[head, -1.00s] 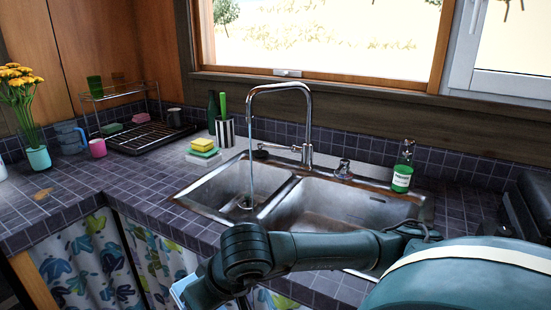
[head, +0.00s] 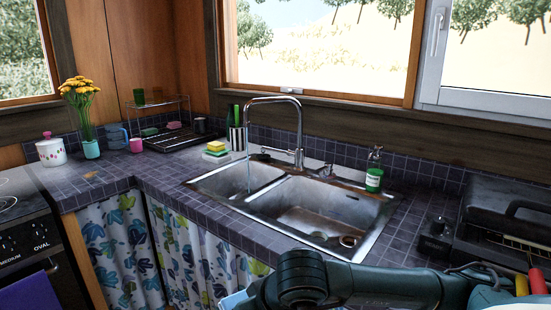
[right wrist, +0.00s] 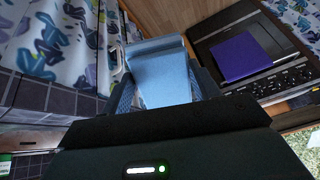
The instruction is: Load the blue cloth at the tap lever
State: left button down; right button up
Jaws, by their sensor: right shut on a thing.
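The light blue cloth (right wrist: 166,58) is between the fingers of my right gripper (right wrist: 163,88) in the right wrist view, and the gripper is shut on it. In the head view only a pale blue edge of the cloth (head: 232,301) shows low beside my right arm, and the gripper is hidden. The chrome tap (head: 299,125) stands behind the double sink, with water running into the left basin. Its lever (head: 277,151) points left from the tap's base. The cloth is well apart from the lever, below and in front of the counter. My left gripper is not in view.
The steel sink (head: 330,243) sits in the tiled counter. Yellow-green sponges (head: 216,149) lie to its left and a green soap bottle (head: 374,172) to its right. A black grill (head: 505,215) stands far right. A stove (head: 28,230) with a purple towel (head: 30,293) is at left.

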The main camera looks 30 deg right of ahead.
aim_at(265, 148)
jog(key=k+z, duration=0.15)
jog(key=z, duration=2.55)
jog(key=j+z, duration=0.15)
jog(key=j, duration=1.4)
jog(key=k+j, duration=0.15)
jog(key=j, duration=1.05)
jog(key=k, duration=0.05)
